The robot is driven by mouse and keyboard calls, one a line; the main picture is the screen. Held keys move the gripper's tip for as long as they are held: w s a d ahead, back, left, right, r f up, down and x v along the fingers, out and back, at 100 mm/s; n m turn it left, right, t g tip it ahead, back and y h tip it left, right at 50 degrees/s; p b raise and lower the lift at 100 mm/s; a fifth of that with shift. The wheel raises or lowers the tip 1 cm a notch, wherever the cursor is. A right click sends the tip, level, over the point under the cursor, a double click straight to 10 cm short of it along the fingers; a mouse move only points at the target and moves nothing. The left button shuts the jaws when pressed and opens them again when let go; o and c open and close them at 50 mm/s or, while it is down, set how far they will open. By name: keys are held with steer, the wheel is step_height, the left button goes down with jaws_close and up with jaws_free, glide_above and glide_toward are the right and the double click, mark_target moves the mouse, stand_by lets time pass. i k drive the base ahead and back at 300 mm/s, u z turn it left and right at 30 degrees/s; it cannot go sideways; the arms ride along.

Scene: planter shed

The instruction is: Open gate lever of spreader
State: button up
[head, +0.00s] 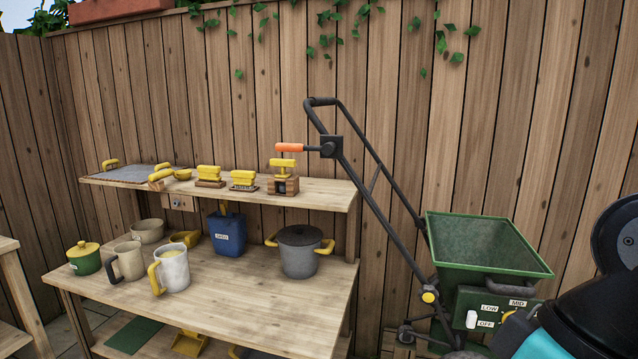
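The spreader has a green hopper (490,245) at the right and a black tubular push handle (365,200) slanting up to the left. An orange-gripped lever (290,147) sticks out level to the left from a black pivot block (330,147) near the handle's top. On the hopper's front is a green panel labelled LOW, MID and OFF, with a white knob (471,319) beside the OFF label. Part of my black and teal arm fills the lower right corner and covers part of the panel and hopper base. My gripper's fingertips do not show.
A wooden potting bench (215,300) stands left of the spreader, with several mugs and pots. Its upper shelf (325,190) holds several yellow-handled items below the orange lever. A wooden fence (260,90) closes off the back.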

mark_target(328, 149)
steer(key=u, duration=0.8)
steer(key=k, duration=1.05)
steer(key=u, duration=1.35)
steer(key=i, duration=2)
steer(key=z, duration=0.6)
steer(key=i, duration=0.95)
steer(key=z, duration=1.35)
steer(key=i, duration=0.8)
steer(key=z, duration=1.05)
steer(key=i, duration=0.25)
steer(key=z, duration=0.2)
